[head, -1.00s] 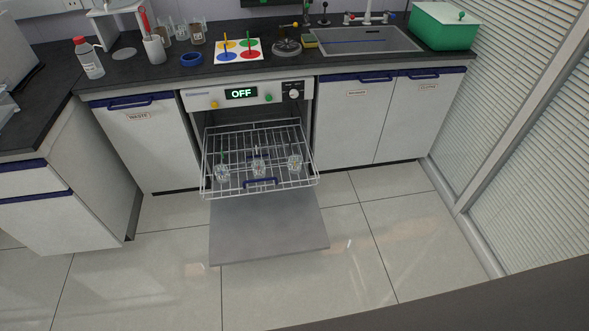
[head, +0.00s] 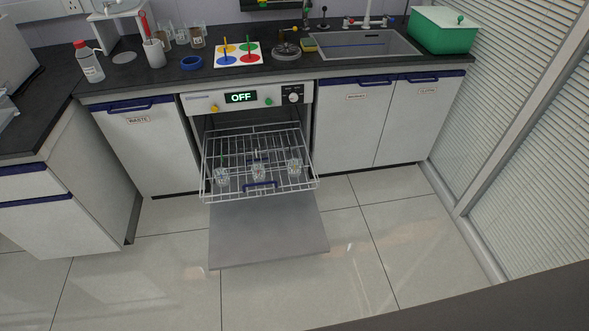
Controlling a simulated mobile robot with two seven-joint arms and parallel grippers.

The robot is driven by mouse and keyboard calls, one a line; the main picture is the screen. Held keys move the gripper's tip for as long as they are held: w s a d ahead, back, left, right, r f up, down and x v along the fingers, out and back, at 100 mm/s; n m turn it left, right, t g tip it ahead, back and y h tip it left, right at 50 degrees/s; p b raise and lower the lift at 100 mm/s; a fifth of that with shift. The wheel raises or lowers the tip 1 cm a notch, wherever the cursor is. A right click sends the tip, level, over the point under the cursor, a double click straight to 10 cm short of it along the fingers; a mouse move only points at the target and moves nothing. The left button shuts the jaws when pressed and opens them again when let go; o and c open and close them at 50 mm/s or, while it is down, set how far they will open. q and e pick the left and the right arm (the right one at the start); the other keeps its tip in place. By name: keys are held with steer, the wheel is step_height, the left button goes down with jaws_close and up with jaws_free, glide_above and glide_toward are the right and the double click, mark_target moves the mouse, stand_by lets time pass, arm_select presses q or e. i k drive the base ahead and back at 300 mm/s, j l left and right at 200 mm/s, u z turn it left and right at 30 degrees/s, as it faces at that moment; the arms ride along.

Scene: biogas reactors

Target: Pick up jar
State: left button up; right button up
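Three small clear glass jars stand on the pulled-out wire rack of the open dishwasher: a left jar (head: 222,176), a middle jar (head: 258,172) and a right jar (head: 294,167). More glass vessels (head: 198,38) stand at the back of the counter, left of the coloured mat. Which jar is meant cannot be told from the view. Neither of my grippers shows in the head view.
The dishwasher door (head: 268,232) lies folded down in front, under the rack (head: 212,191). The counter holds a red-capped bottle (head: 90,64), a blue ring (head: 191,62), a coloured mat (head: 221,62) and a green box (head: 443,33). The floor (head: 330,285) in front is clear.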

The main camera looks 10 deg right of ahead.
mark_target(294, 164)
steer(key=i+l, duration=0.35)
steer(key=i+l+u, duration=0.15)
steer(key=i+l, duration=0.5)
steer(key=l, duration=0.2)
steer(key=i+l+u, duration=0.15)
steer(key=i+l, duration=0.5)
steer(key=l, duration=0.2)
steer(key=u, duration=0.05)
